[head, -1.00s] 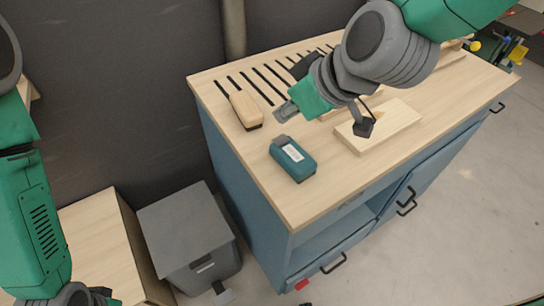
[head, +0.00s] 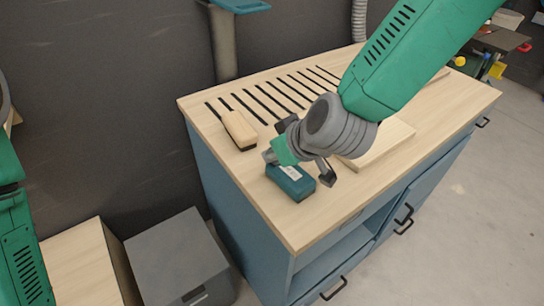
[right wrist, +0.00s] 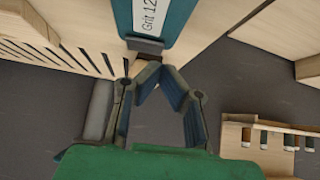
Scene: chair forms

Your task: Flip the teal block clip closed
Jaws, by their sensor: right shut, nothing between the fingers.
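The teal block (head: 293,184) lies on the wooden benchtop with a white label on top, and my right gripper partly covers its far end. In the right wrist view the teal block (right wrist: 178,22) is at the top, labelled "Grit 12", with a dark clip (right wrist: 145,45) at its near end. I cannot tell how far the clip is flipped. My right gripper (head: 267,157) is at the block's far left end. Its fingertips (right wrist: 149,72) meet just below the clip, shut and empty; contact with it is unclear. My left gripper is out of view.
A wooden block with a dark base (head: 239,129) lies left of my right gripper, near the dark slots in the benchtop (head: 330,222). A flat wooden piece (head: 388,143) lies behind my right wrist. A grey bin (head: 178,258) stands on the floor at left.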

